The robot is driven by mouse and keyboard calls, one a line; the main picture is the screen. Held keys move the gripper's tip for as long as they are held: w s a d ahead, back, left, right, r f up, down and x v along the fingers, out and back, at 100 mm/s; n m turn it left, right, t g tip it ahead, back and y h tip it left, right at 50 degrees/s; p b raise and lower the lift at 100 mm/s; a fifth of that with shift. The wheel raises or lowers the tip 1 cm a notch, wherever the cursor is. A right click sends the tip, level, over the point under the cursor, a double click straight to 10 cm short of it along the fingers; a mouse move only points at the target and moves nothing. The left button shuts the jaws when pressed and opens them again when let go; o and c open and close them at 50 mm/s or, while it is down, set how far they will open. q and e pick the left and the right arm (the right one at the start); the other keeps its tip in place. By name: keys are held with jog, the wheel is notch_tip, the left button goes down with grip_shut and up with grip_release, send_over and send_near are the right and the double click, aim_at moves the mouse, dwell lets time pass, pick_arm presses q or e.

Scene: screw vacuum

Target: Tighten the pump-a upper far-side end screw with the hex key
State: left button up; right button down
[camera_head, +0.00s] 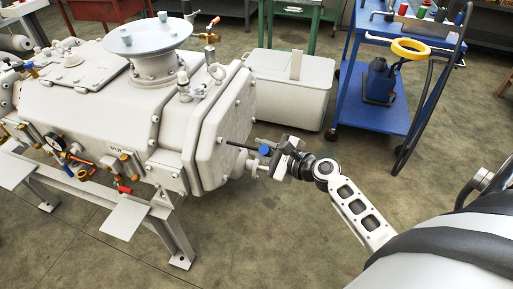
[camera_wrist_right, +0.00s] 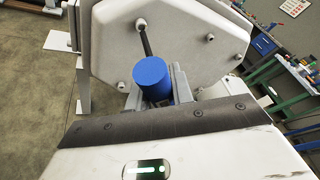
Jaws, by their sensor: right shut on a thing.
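The pump (camera_head: 110,95) is a large pale grey machine at the left of the head view. Its flat end plate (camera_head: 232,110) faces right and carries several screws around its face. The plate also fills the upper wrist view (camera_wrist_right: 185,50). My right gripper (camera_head: 274,153) is shut on the hex key, whose handle (camera_head: 265,151) is blue. In the wrist view the blue handle (camera_wrist_right: 152,75) stands between the fingers. The black shaft runs up to a screw (camera_wrist_right: 141,24) near the plate's top. Whether the tip sits in the socket cannot be told. My left gripper is out of view.
A grey lidded box (camera_head: 292,85) stands on the floor behind the end plate. A blue cart (camera_head: 380,100) with a yellow ring and bottles is at the right. The pump rests on a metal frame (camera_head: 170,230). Open floor (camera_head: 280,235) lies in front.

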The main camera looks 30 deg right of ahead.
aim_at(271, 151)
jog(key=shift+s+d, duration=1)
jog(key=shift+s, duration=0.15)
